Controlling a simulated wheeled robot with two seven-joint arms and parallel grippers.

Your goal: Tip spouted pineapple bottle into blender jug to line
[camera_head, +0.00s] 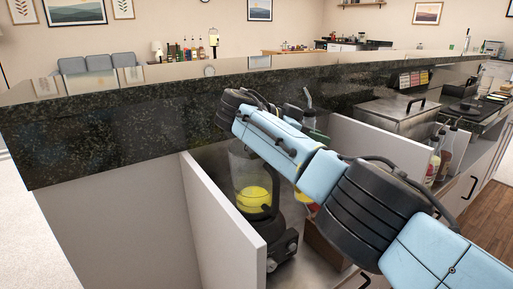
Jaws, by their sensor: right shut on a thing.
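The blender jug (242,168) is clear and stands upright on its dark base. Yellow liquid (254,198) fills its lower part. The jug's upper right is hidden behind my right arm. A spouted bottle (308,120) with a green upper part shows behind my arm, its pale spout pointing up. Its middle is hidden, and a patch of yellow shows below the arm. My right gripper (291,112) is mostly hidden behind my own wrist and is shut on the bottle, to the right of the jug. The grip itself cannot be seen. My left gripper is not in view.
White panels (222,213) stand left and right of the blender. A dark stone ledge (120,135) runs behind. A steel lidded box (395,112) and several bottles (441,160) are on the right.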

